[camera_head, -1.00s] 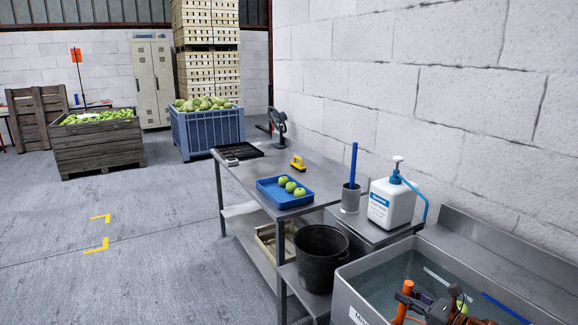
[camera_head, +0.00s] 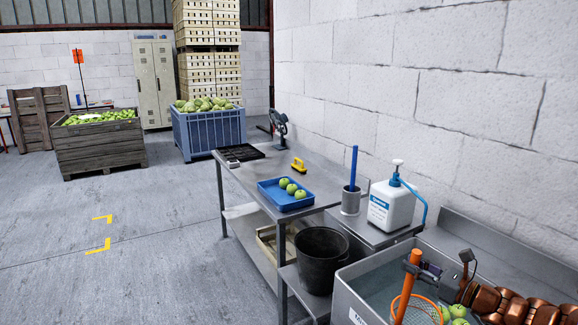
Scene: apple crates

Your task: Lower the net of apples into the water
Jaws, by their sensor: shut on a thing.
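The net (camera_head: 418,308) has an orange handle and an orange hoop with mesh, low at the right of the head view. My gripper (camera_head: 416,268), small and dark in the picture, is shut on the upright orange handle. Green apples (camera_head: 458,311) show at the hoop's right side; I cannot tell whether all of them lie in the mesh. The steel tank (camera_head: 352,296) holds grey-green water (camera_head: 385,282). The net is over or in the tank; its lower part is cut off by the picture's edge, so its depth is unclear.
A white pump bottle (camera_head: 391,208) and a cup with a blue stick (camera_head: 351,199) stand behind the tank. A black bucket (camera_head: 321,258) stands left of it. A blue tray (camera_head: 272,192) with green apples lies on the steel table. The floor at left is clear.

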